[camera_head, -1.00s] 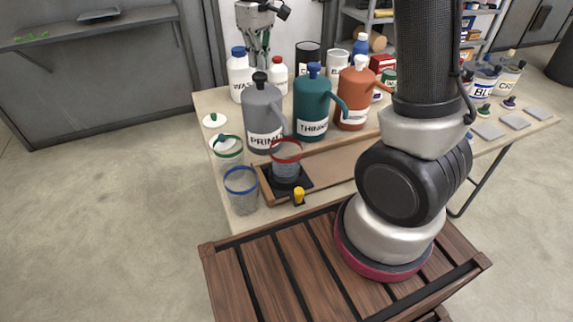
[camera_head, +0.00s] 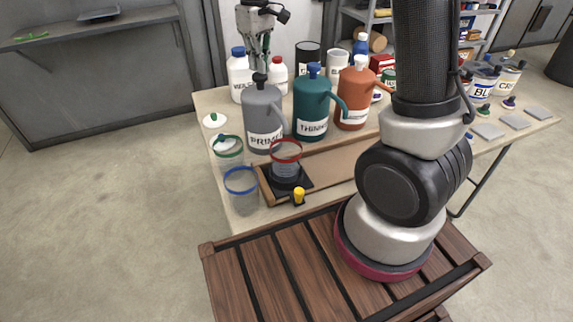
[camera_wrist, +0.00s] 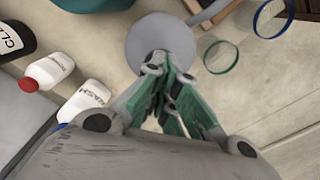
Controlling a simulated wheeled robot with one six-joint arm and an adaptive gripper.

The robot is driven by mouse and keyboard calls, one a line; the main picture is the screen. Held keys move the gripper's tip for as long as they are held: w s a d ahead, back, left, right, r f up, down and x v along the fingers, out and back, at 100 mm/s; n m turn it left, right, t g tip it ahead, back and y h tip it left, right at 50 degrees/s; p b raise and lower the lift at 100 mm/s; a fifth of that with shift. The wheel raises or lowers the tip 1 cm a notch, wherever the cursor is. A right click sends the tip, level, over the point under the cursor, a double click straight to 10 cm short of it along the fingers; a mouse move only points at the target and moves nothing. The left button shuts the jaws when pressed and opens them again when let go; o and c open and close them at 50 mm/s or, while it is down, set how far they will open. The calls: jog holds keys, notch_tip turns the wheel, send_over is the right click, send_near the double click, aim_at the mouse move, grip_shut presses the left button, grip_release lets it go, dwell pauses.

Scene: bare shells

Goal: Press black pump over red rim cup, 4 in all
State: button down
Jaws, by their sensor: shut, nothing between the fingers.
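The grey jug (camera_head: 262,112) labelled PRIM… has a black pump top (camera_head: 260,78). The red rim cup (camera_head: 286,160) is clear and stands on a black pad (camera_head: 300,187) in front of the jug, near its grey spout. The cup's lower part looks grey; its fill level is unclear. My gripper (camera_head: 259,65) is shut and empty, pointing down just above the black pump; I cannot tell whether it touches. In the wrist view, my green fingers (camera_wrist: 172,105) are together in front of the round grey jug top (camera_wrist: 160,35), and the pump is hidden.
A teal jug (camera_head: 312,108) and an orange jug (camera_head: 354,98) stand right of the grey one. A green rim cup (camera_head: 228,152) and a blue rim cup (camera_head: 241,188) stand at left. White bottles (camera_head: 239,75) stand behind. A yellow-topped item (camera_head: 299,195) is by the pad.

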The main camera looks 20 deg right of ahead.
jog(key=shift+f, duration=1.3)
jog(key=shift+r, duration=1.9)
notch_tip(320, 180, up, 6)
